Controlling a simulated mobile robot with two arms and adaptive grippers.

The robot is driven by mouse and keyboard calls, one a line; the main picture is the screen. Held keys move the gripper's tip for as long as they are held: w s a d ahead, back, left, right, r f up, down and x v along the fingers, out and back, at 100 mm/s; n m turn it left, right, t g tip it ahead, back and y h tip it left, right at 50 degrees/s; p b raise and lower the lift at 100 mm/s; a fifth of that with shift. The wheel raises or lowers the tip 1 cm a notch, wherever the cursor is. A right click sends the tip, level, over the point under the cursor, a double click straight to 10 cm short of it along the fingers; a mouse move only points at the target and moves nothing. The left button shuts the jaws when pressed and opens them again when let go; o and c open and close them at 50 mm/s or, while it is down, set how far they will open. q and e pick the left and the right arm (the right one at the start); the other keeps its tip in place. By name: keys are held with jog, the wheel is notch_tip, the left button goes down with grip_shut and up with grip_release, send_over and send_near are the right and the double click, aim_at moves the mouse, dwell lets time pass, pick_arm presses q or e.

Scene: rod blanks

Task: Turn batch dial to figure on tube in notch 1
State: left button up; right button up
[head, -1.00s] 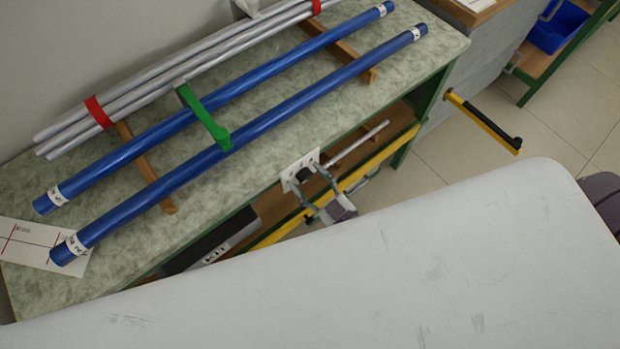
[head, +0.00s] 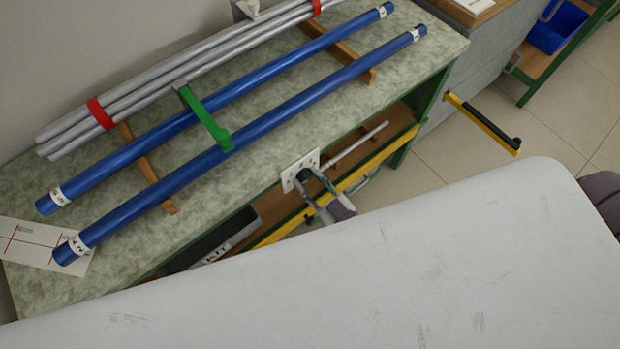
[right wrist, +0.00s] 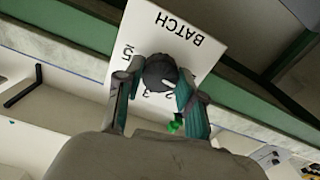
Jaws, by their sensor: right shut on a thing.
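The batch dial is a dark round knob (right wrist: 160,70) on a white plate (right wrist: 178,40) marked BATCH, seen upside down in the right wrist view. A 2, a 3 and a 5 show on it; my fingers hide other figures, and I cannot tell the pointer's setting. The plate (head: 299,165) is at the bench's front edge in the head view. My right gripper (head: 309,178) is shut on the knob, one finger on each side. Two blue tubes, a front one (head: 290,114) and a rear one (head: 255,88), lie on wooden rests. Their end labels are too small to read. My left gripper is out of view.
A green piece (head: 207,122) crosses the blue tubes. Silver rods (head: 215,55) with red bands lie behind them. A white card (head: 28,240) lies at the bench's left end. A yellow bar (head: 290,226) runs along the bench's front. A large pale surface (head: 400,270) fills the foreground.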

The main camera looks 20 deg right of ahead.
jog(key=m+p, duration=0.1)
jog(key=m, duration=0.3)
jog(key=shift+r+p, duration=0.1)
jog(key=shift+p, duration=0.25)
jog(key=shift+m+p, duration=0.4)
jog(key=shift+m, duration=1.4)
jog(key=o, duration=1.1)
jog(key=shift+o, duration=0.2)
jog(key=shift+d, duration=0.1)
jog(key=v, duration=1.2)
